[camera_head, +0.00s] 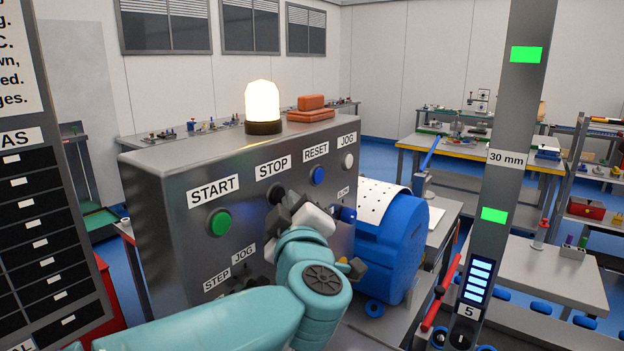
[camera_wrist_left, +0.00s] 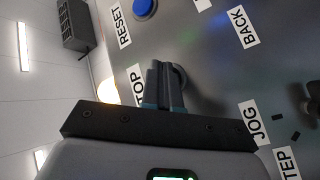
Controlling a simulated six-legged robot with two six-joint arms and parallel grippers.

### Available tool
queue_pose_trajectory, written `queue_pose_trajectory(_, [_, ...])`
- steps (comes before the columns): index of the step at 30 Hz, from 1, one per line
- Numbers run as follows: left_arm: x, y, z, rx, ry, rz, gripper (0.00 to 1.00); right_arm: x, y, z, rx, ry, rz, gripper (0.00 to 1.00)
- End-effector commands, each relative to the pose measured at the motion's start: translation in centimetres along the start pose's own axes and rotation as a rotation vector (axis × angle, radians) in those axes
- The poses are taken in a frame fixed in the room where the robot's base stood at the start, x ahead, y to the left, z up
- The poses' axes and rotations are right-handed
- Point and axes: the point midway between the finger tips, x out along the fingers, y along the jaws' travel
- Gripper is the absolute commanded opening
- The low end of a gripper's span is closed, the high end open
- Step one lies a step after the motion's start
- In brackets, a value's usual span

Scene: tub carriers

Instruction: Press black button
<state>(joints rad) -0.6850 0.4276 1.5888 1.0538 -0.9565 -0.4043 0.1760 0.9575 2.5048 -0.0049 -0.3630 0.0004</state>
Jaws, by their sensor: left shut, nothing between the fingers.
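The grey control panel (camera_head: 180,185) stands in front of me with labelled buttons. The black button (camera_head: 274,193) sits under the STOP label (camera_head: 272,168), partly hidden by my left gripper. My left gripper (camera_head: 281,212) is shut and empty, with its fingers at the panel face by that button. In the left wrist view the shut fingers (camera_wrist_left: 163,85) point at the panel, and a dark round button (camera_wrist_left: 181,76) shows partly behind them beside the STOP label. I cannot tell if the fingertips touch it. My right gripper is not in view.
A green button (camera_head: 219,223) is to the left, a blue one (camera_head: 317,175) and a white one (camera_head: 348,161) to the right. A lit lamp (camera_head: 262,104) and orange blocks (camera_head: 311,109) are on top. A blue motor (camera_head: 393,250) stands right of the panel.

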Motion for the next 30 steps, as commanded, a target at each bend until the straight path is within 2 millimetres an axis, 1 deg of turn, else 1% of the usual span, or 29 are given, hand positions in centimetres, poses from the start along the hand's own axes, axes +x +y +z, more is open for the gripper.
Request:
queue_pose_trajectory(6, [0.54, -0.32, -0.37, 0.000, 0.001, 0.000, 0.00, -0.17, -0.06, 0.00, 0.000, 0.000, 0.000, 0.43])
queue_pose_trajectory(21, [0.65, -0.41, -0.48, -0.001, 0.002, 0.000, 0.00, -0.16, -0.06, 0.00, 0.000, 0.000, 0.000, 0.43])
queue_pose_trajectory(30, [-0.03, 0.05, -0.09, 0.000, 0.001, 0.000, 0.00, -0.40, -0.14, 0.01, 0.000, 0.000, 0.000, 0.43])
